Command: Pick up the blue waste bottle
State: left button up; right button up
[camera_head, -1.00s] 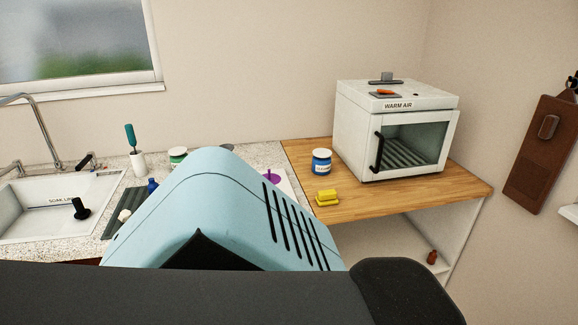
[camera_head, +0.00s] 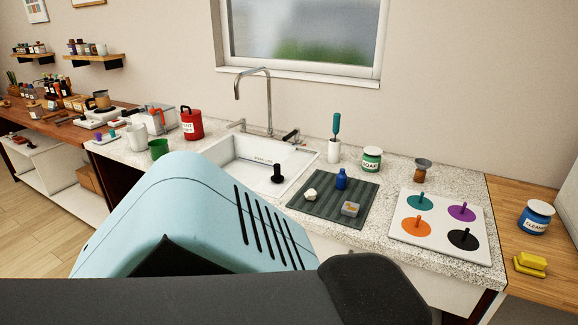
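A small dark blue bottle (camera_head: 341,181) stands upright on the dark ribbed mat (camera_head: 322,212) right of the sink. It is the only blue bottle in view; a blue jar with a white lid (camera_head: 535,218) stands on the wooden counter at the far right. Neither of my grippers shows. Large light blue and black parts of my own body cover the lower left and bottom of the view.
On the mat beside the bottle are a whitish lump (camera_head: 310,195) and a small grey block (camera_head: 351,209). The sink (camera_head: 250,170) with its tap is left. A white board (camera_head: 440,235) with coloured discs, a soap jar (camera_head: 371,160) and yellow sponge (camera_head: 530,264) are right.

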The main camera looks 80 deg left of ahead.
aim_at(341, 179)
jog(key=u, duration=2.05)
jog(key=l+z, duration=0.15)
jog(key=l, duration=0.35)
jog(key=i+l+z, duration=0.15)
jog(key=l, duration=0.35)
